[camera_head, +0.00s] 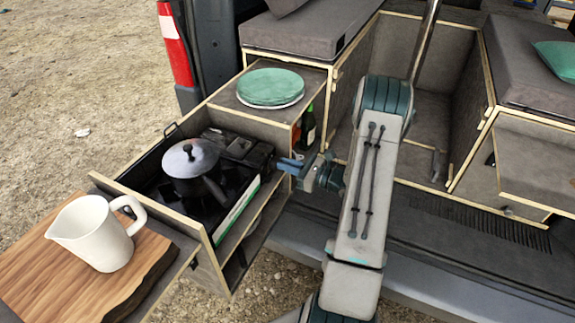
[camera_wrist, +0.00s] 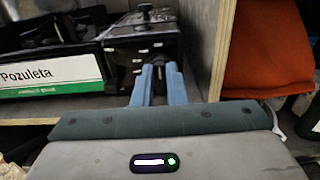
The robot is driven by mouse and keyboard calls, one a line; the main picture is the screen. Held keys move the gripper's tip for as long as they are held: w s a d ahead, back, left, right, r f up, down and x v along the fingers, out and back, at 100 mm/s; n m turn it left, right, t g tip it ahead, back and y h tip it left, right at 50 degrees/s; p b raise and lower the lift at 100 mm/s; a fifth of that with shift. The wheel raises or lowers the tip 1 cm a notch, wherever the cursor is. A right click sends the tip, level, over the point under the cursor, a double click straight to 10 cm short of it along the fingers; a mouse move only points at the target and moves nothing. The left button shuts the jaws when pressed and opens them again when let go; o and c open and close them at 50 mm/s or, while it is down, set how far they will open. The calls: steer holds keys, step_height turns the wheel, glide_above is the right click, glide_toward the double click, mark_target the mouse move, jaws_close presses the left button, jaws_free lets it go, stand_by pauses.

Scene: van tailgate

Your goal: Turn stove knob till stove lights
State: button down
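The camping stove (camera_head: 207,185) sits in a pulled-out wooden drawer, with a dark pot with a grey lid (camera_head: 190,158) on it. In the wrist view, the stove's black control end (camera_wrist: 143,50) stands straight ahead, beside its green-and-white "Pozuleta" label. My gripper (camera_head: 284,166) is at the right end of the stove. Its two blue fingers (camera_wrist: 160,72) point at the control end with a narrow gap between them. No flame shows.
A wooden board (camera_head: 60,275) with a white pitcher (camera_head: 97,235) is at the front left. Teal plates (camera_head: 270,87) lie on the shelf behind. A drawer side panel (camera_wrist: 222,45) and an orange item (camera_wrist: 268,50) are close on the gripper's right.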

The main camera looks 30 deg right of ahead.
steer(key=shift+f+n+b, duration=0.15)
steer(key=shift+n+b, duration=0.15)
steer(key=shift+b, duration=0.3)
steer(key=n+b, duration=0.6)
steer(key=b, duration=0.5)
steer(key=f+n+b, duration=0.1)
steer(key=n+b, duration=0.6)
steer(key=b, duration=0.5)
steer(key=f+n+b, duration=0.1)
steer(key=n+b, duration=0.5)
steer(key=b, duration=0.5)
steer(key=shift+s+a+n, duration=0.3)
steer(key=shift+s+a, duration=0.05)
steer(key=shift+a, duration=0.05)
steer(key=n+b, duration=0.2)
steer(key=b, duration=0.1)
steer(key=n+b, duration=0.1)
steer(key=b, duration=0.3)
steer(key=shift+r+n, duration=0.2)
steer(key=shift+n, duration=0.2)
steer(key=shift+d+r+b, duration=0.1)
steer(key=shift+b, duration=0.4)
steer(key=c, duration=1.5)
jaws_free()
